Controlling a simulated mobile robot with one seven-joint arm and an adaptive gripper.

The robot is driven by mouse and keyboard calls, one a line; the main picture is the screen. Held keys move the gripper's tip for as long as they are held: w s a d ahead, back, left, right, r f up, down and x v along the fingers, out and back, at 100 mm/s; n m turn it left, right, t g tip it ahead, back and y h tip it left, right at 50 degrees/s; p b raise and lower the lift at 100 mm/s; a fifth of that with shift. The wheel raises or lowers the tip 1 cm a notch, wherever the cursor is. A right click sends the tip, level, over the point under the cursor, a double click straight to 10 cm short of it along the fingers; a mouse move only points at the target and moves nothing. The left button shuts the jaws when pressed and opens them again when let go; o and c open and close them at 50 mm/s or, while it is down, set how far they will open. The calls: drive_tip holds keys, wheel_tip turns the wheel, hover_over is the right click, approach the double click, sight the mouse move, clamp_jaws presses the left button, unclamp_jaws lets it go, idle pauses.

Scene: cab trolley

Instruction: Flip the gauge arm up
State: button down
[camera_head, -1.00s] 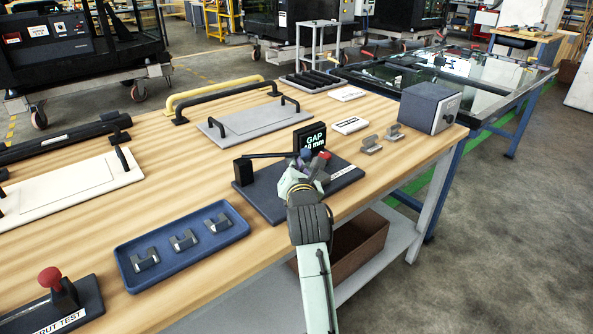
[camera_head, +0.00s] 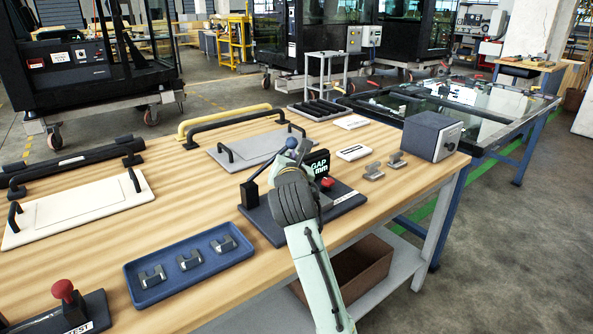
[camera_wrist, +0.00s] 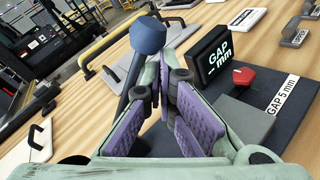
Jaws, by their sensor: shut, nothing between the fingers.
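The gauge stands on a dark base plate (camera_head: 263,224) near the table's front edge. Its gauge arm (camera_head: 270,167) is a dark bar with a blue knob, tilted upward from its pivot at the left. In the wrist view the blue knob (camera_wrist: 148,36) is just beyond my fingertips, and the bar runs down beside my left finger. My gripper (camera_wrist: 166,78) is shut and empty. I cannot tell whether it touches the bar. In the head view my wrist hides most of my fingers and part of the gauge. A black display (camera_wrist: 221,55) reads "GAP _ mm".
A red knob (camera_wrist: 236,80) sits on the base right of my fingers. A blue tray (camera_head: 135,290) with metal clips lies to the left. A grey box (camera_head: 433,135) stands at the right. A white panel with handles (camera_head: 75,212) lies at far left.

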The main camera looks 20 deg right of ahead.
drive_tip(key=w+a+r+n+p, duration=0.1)
drive_tip(key=w+a+r+n, duration=0.1)
drive_tip(key=a+r, duration=0.3)
drive_tip(key=shift+w+a+r+n, duration=0.3)
drive_tip(key=shift+w+a, duration=0.1)
drive_tip(key=shift+a, duration=1.3)
